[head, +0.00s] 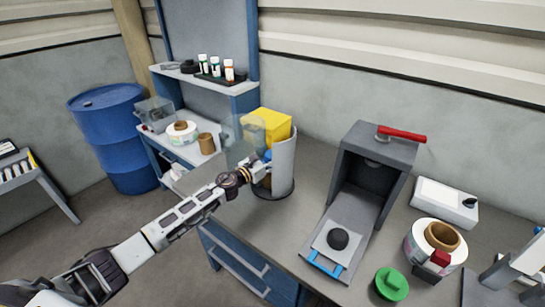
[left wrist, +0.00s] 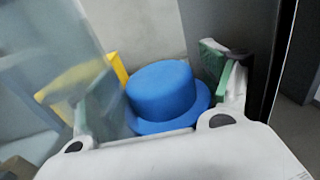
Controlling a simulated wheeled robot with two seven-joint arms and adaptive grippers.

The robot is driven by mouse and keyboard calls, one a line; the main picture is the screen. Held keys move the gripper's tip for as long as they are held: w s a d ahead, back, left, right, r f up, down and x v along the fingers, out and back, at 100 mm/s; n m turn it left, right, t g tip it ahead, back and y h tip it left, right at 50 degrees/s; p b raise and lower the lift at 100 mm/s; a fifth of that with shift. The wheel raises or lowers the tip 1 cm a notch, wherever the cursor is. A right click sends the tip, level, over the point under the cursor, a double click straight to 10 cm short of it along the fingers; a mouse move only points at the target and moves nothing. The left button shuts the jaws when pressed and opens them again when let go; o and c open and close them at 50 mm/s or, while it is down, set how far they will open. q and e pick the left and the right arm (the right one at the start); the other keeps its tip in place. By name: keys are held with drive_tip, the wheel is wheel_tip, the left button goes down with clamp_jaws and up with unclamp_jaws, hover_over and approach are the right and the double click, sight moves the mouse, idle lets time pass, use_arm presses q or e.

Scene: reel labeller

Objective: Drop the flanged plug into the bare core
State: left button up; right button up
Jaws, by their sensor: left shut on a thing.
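My left gripper (head: 263,166) is shut on a blue flanged plug, at the curved grey guard (head: 283,165) on the bench. In the left wrist view the blue plug (left wrist: 162,92) has a round top and a wide brim, between green-padded fingers (left wrist: 160,100). In the head view only a bit of the blue plug (head: 267,155) shows. A bare brown core (head: 206,143) stands on the side bench at the left. Another brown core (head: 442,236) sits inside a white label reel at the right. A green flanged piece (head: 391,284) lies at the bench front.
A yellow box (head: 266,125) stands behind the guard. A dark grey open machine with a red handle (head: 402,134) stands mid-bench, a black knob (head: 339,239) on its front plate. A white reel (head: 182,133) and clear box (head: 155,114) are on the side bench. A blue barrel (head: 108,135) stands left.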

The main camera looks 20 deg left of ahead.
sight(267, 160)
use_arm(q)
drive_tip(key=o, duration=0.8)
drive_tip(key=shift+s, duration=0.1)
drive_tip(key=shift+b+v, duration=0.3)
drive_tip(key=shift+v, duration=2.5)
drive_tip(key=shift+b+v, duration=0.75)
drive_tip(key=shift+v, duration=1.9)
